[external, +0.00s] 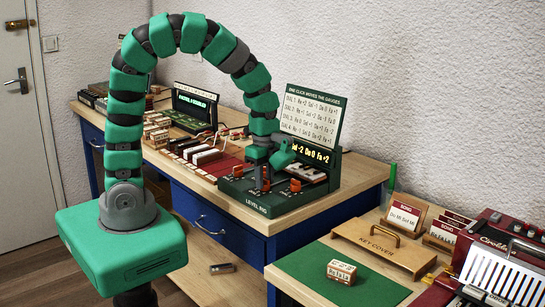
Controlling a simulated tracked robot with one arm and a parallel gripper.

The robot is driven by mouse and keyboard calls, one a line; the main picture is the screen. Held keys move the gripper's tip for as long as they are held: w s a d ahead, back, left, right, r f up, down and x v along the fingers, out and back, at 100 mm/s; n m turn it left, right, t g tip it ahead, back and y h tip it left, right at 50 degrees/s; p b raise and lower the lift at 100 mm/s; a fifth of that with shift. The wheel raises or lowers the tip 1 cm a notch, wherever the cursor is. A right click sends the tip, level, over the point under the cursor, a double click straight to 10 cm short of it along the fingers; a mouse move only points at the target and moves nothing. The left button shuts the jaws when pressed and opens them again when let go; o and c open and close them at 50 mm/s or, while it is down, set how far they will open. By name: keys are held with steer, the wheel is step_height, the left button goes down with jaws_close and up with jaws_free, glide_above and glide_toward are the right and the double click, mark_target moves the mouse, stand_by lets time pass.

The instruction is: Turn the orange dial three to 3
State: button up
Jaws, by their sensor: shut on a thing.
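The level rig (256,201), a dark green box with several orange dials, stands at the front right of the wooden bench. One orange dial (295,185) is clear to see at its right, and another orange dial (238,171) shows at its left. My gripper (264,185) points down over the middle of the rig and is shut on an orange dial there, mostly hidden by the fingers. Dial numbers and pointer settings are too small to read. The lit display (308,152) shows yellow text ending "-2 Do 0 Fa+2"; my arm covers its left part.
A card (312,113) headed "One click moves the gauges" stands behind the rig. Piano action parts (200,154) and a green-lit display (195,100) lie to the left. A second table holds a key cover (383,246), a labelled block (341,271) and a red accordion (495,262).

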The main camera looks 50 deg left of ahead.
steer(key=n, duration=0.7)
steer(key=shift+r+p, duration=0.1)
steer(key=shift+p, duration=0.3)
steer(key=n, duration=0.3)
steer(key=shift+n+p, duration=0.3)
steer(key=shift+n, duration=0.1)
steer(key=n, duration=0.3)
steer(key=shift+n+p, duration=0.3)
steer(key=shift+p, duration=0.05)
steer(key=n+p, duration=0.1)
steer(key=n, duration=0.4)
steer(key=shift+p, duration=0.3)
steer(key=n+p, duration=0.2)
steer(key=n, duration=0.4)
steer(key=o, duration=1)
steer(key=shift+c, duration=0.2)
